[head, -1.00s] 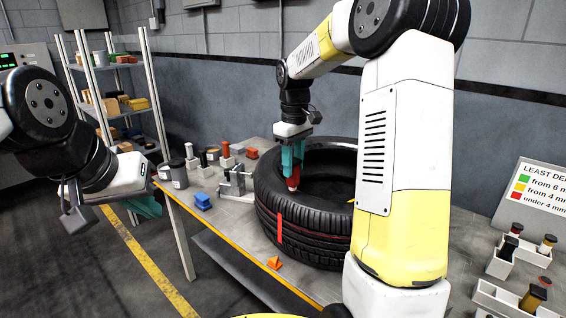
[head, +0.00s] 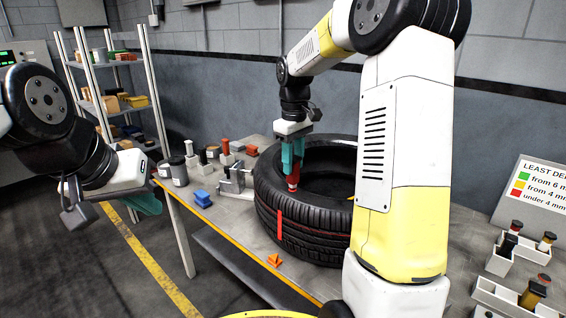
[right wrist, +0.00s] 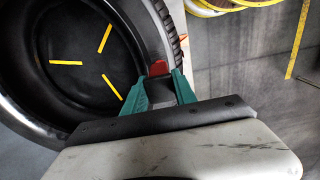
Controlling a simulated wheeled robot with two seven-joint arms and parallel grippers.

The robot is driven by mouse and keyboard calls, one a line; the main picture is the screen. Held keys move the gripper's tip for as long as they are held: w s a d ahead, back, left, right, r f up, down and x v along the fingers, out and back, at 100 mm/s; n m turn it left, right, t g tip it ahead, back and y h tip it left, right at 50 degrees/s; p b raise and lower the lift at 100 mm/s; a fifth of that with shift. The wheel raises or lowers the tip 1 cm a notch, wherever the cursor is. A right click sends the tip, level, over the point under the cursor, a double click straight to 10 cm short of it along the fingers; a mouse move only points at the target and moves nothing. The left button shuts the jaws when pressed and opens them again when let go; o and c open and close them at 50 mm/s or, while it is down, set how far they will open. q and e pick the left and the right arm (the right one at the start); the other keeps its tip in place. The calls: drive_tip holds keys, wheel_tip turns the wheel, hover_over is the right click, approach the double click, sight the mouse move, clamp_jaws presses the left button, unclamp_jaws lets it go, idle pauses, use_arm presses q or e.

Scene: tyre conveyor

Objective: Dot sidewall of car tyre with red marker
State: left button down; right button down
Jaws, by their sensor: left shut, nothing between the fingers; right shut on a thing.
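The black car tyre (head: 318,241) lies flat on the table with a red stripe down its tread. Its sidewall (right wrist: 150,40) also shows in the right wrist view. My right gripper (head: 292,165) is shut on the red marker (head: 293,182), which points down at the tyre's upper sidewall near the inner rim. The marker's red part also shows between the fingertips in the right wrist view (right wrist: 158,68). I cannot tell whether its tip touches the rubber. My left gripper (head: 150,205) is shut and empty, off the table at the left.
Several jars and stamps, a blue block (head: 202,198) and a grey stand (head: 232,182) are left of the tyre. An orange piece (head: 275,260) lies near the front edge. Holders with bottles (head: 503,255) and a sign (head: 535,195) are at the right. A shelf (head: 115,85) stands behind.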

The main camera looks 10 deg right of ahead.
drive_tip(key=shift+r, duration=3.25)
